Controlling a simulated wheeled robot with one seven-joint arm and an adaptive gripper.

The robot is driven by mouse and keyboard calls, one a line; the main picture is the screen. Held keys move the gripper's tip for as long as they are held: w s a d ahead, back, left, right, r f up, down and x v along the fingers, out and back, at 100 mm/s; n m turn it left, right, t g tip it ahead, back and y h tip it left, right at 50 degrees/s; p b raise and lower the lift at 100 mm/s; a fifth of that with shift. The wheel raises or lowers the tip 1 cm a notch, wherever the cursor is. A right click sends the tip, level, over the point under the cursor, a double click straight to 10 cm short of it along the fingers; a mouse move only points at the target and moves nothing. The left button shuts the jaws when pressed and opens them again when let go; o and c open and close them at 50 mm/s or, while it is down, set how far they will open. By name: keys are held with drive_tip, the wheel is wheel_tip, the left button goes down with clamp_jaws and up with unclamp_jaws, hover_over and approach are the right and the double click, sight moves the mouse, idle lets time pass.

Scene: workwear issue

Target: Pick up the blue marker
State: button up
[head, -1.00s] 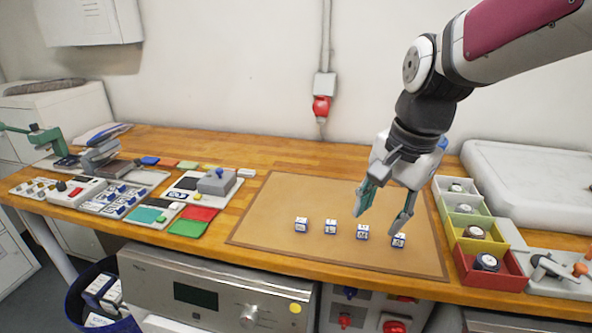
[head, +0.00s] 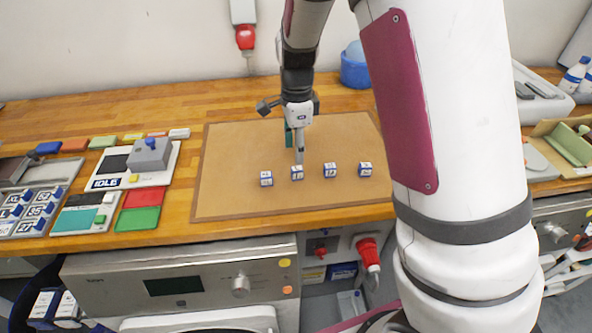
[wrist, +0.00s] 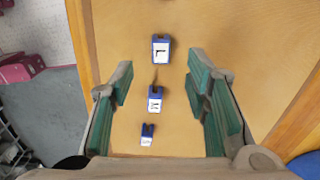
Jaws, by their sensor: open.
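Four-sided small blue-and-white blocks with printed faces stand in a row on the brown mat (head: 240,140): a leftmost block (head: 266,179), a second block (head: 297,173), a third block (head: 330,170) and a rightmost block (head: 365,170). All look alike in colour; I cannot tell which is the blue marker. My gripper (head: 298,155) points down over the mat, just behind the second block. In the wrist view its green-padded fingers (wrist: 160,85) are wide apart and empty.
Left of the mat are a grey device (head: 150,155) with a blue knob, a red card (head: 139,196) and a green card (head: 138,218). A blue bowl (head: 355,68) stands behind. My arm hides the right part of the bench. The mat behind the row is clear.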

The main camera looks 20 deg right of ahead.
sight(295, 168)
wheel_tip(295, 168, down, 8)
drive_tip(key=shift+a+f+p, duration=0.1)
drive_tip(key=shift+p, duration=0.25)
drive_tip(key=shift+c, duration=0.5)
drive_tip(key=c, duration=0.7)
